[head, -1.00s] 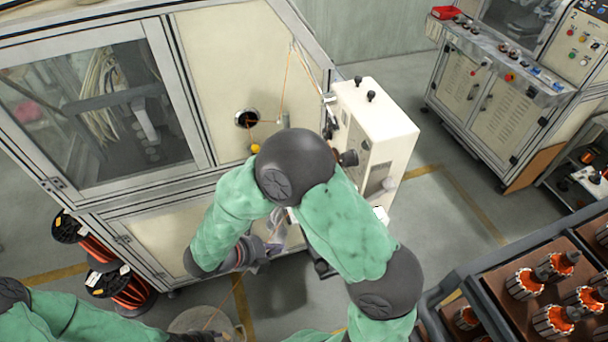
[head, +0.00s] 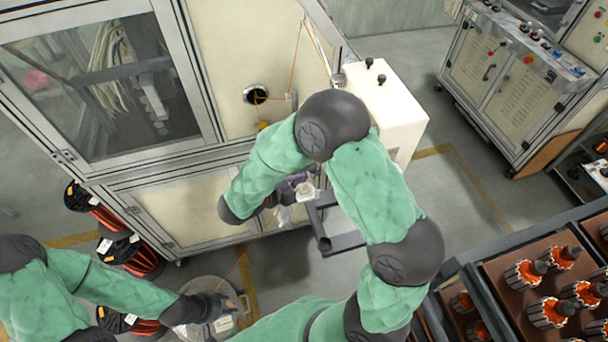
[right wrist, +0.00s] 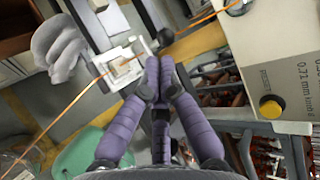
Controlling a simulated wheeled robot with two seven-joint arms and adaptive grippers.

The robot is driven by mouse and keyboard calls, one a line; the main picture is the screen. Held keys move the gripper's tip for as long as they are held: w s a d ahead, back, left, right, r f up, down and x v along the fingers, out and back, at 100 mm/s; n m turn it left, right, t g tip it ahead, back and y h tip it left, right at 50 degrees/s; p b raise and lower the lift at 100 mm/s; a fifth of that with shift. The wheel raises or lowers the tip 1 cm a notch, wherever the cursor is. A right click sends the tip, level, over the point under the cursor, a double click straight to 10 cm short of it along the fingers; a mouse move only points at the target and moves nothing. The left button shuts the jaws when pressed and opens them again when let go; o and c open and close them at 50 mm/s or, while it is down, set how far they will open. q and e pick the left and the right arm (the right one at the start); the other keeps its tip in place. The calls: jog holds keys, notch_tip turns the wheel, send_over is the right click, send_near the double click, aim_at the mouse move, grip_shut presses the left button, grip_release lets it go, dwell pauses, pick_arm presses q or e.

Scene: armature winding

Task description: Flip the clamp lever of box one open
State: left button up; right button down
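A white clamp block (right wrist: 122,64) with a black ball knob (right wrist: 165,37) shows in the right wrist view, and an orange wire runs by it. My right gripper (right wrist: 159,88) has its purple fingertips close together at the block's lower right edge. I cannot tell whether any lever part is between them. In the head view the clamp is a small pale patch (head: 306,190), mostly hidden by my right arm. I cannot read the lever's position or a box number. My left gripper (head: 228,304) is low over a round grey lid; its fingers are unclear.
A cream box (head: 395,110) stands against the winding machine; its yellow button (right wrist: 270,106) shows in the right wrist view. Orange wire spools (head: 135,258) stand at lower left. A rack of armatures (head: 530,272) is at lower right. Floor between rack and far cabinet (head: 495,85) is clear.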

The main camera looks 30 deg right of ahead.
aim_at(313, 182)
jog(key=shift+x, duration=1.75)
jog(key=shift+d+r+y+p, duration=0.15)
jog(key=shift+d+y+p, duration=0.25)
jog(key=shift+p, duration=0.1)
jog(key=shift+s+d+r+p, duration=0.1)
jog(key=shift+d+p, duration=0.05)
jog(key=shift+p, duration=0.15)
jog(key=shift+s+d+r+m+y+p, duration=0.15)
jog(key=shift+d+m+y+p, duration=0.1)
jog(key=shift+d+y+p, duration=0.25)
jog(key=shift+s+d+r+m+y+p, duration=0.1)
jog(key=shift+d+m+y+p, duration=0.2)
jog(key=shift+y, duration=0.3)
jog(key=shift+s+d+y, duration=0.15)
jog(key=shift+d+y, duration=0.45)
jog(key=shift+d, duration=0.1)
jog(key=shift+s+d+f+m+t+y, duration=0.1)
jog(key=shift+d+m+t+y, duration=0.05)
jog(key=shift+d+y, duration=0.2)
jog(key=shift+s+d+f+m+t+y, duration=0.15)
jog(key=shift+d+y, duration=0.1)
jog(key=shift+d, duration=0.25)
